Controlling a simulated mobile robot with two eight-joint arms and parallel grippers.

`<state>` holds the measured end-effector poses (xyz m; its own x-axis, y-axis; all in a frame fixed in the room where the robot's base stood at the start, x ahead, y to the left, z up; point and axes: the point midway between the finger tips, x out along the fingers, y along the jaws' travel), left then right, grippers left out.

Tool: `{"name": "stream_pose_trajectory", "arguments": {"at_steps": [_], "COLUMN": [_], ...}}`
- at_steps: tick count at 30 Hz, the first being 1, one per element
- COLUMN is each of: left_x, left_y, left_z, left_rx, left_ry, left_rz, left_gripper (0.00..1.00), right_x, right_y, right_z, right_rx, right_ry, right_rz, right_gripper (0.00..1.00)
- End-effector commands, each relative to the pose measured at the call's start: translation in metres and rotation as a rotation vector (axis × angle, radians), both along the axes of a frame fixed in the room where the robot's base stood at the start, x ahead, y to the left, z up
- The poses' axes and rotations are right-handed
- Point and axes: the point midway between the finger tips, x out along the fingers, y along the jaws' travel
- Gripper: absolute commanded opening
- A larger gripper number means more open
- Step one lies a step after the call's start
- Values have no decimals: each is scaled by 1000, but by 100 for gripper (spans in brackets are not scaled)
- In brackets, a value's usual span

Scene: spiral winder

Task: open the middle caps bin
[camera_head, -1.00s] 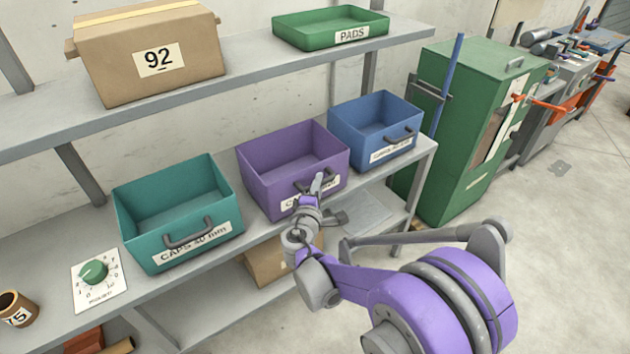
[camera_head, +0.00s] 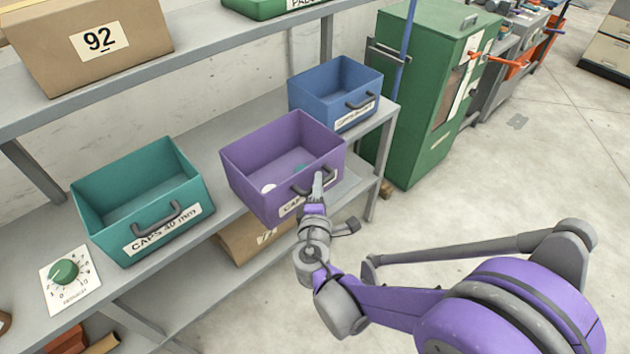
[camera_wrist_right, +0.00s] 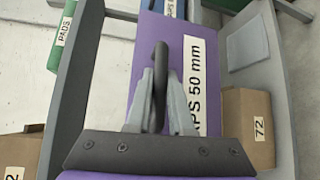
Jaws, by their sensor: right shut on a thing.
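The middle caps bin (camera_head: 250,165) is purple and sits on the shelf between a teal bin and a blue bin. It sticks out past the shelf's front edge, and a white piece and a teal piece show on its floor. My right gripper (camera_head: 318,186) is at its front, shut on the dark handle (camera_wrist_right: 160,70). In the wrist view the purple front (camera_wrist_right: 140,62) carries a label (camera_wrist_right: 194,85) reading "PS 50 mm", its start hidden by a finger. My left gripper is not in view.
The teal bin (camera_head: 100,198) marked "CAPS 40 mm" stands left, the blue bin (camera_head: 310,85) right. A cardboard box (camera_head: 235,243) lies on the shelf below. A green cabinet (camera_head: 405,140) stands to the right. The floor at right is open.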

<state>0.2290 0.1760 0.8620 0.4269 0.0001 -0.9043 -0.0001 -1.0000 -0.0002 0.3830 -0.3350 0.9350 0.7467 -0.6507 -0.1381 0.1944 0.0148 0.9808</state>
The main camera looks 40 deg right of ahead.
Motion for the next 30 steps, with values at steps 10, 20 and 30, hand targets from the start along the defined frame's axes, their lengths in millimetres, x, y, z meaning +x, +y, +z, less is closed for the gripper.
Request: {"name": "stream_pose_trajectory", "arguments": {"at_steps": [10,20,30], "left_x": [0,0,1], "left_y": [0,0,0], "left_z": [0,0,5], "left_rx": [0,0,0], "left_ry": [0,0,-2], "left_rz": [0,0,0], "left_gripper": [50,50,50], "right_x": [0,0,-36], "right_y": [0,1,34], "right_z": [0,0,7], "right_rx": [0,0,1], "right_ry": [0,0,0], "right_rz": [1,1,7], "right_gripper": [41,50,50]}}
